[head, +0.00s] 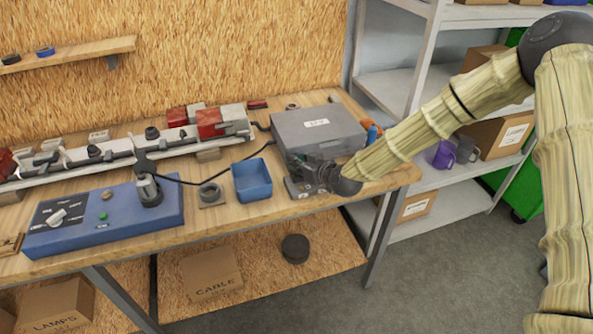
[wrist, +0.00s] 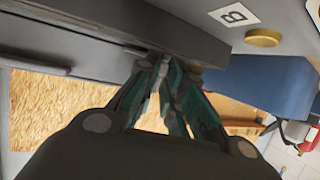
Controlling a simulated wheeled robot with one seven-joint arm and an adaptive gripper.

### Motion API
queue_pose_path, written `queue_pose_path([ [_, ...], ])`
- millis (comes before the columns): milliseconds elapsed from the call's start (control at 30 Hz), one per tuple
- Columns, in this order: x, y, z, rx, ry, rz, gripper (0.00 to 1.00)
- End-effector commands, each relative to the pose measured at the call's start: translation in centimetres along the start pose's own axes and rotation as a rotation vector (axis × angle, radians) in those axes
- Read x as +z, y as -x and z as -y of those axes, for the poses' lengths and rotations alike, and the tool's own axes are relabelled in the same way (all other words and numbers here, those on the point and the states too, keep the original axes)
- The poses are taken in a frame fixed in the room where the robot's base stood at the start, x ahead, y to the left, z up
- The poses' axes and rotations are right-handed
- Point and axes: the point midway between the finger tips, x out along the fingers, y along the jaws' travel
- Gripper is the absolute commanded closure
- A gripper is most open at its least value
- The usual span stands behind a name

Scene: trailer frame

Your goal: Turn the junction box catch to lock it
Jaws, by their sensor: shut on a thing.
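The junction box (head: 315,128) is a grey box with a white label on its lid, at the right end of the workbench. My gripper (head: 314,178) is at its front side, low down, and hides part of that face. In the wrist view my gripper (wrist: 165,65) has its dark fingers close together against the edge of the grey box (wrist: 170,28). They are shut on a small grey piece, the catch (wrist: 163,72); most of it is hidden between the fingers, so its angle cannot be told.
A blue bin (head: 252,181) stands just left of the box; it shows too in the wrist view (wrist: 262,88). A blue panel (head: 105,215) with a dial lies further left. A shelf unit (head: 405,90) stands behind right.

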Motion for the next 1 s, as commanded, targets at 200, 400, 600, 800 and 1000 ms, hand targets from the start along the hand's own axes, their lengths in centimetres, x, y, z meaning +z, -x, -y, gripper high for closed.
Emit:
queue_pose_path([
  [200, 0.3, -0.1, -0.6, -0.085, 0.035, -0.002, 1.0],
  [400, 0.2, -0.1, -0.8, -0.147, 0.062, -0.002, 1.0],
  [600, 0.1, -0.1, -1.1, -0.203, 0.085, -0.001, 1.0],
  [800, -0.1, -0.1, -1.2, -0.255, 0.106, -0.001, 1.0],
  [1000, -0.3, -0.1, -1.4, -0.306, 0.127, 0.0, 1.0],
])
